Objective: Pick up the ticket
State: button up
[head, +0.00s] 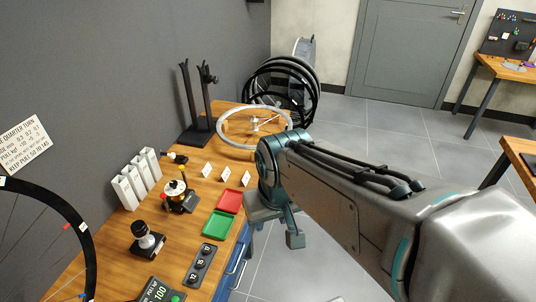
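I cannot tell for sure which thing is the ticket. A small white patch (337,299) shows on the grey floor at the bottom edge, mostly cut off by the frame. Three small white cards also stand on the wooden bench: a left one (207,169), a middle one (225,175) and a right one (246,179). My arm reaches in from the lower right and bends down beside the bench's right edge. My gripper (294,239) hangs there over the floor, right of the cards and apart from them. Its fingers are too small and hidden to read, and I see nothing held.
The bench (112,243) carries a red tray (229,201), a green tray (217,225), white holders (137,181), a truing stand (197,110) and a silver wheel (254,126). Black wheels (283,83) stand behind it. Open floor lies to the right, before a grey door (410,45).

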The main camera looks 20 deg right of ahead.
aim_at(246, 176)
jog(key=z, duration=0.7)
jog(key=k, duration=1.25)
jog(key=z, duration=0.85)
jog(key=i, duration=2.3)
jog(key=u, duration=0.75)
jog(key=i, duration=1.1)
jog(key=u, duration=1.55)
jog(key=i, duration=0.6)
jog(key=u, duration=0.45)
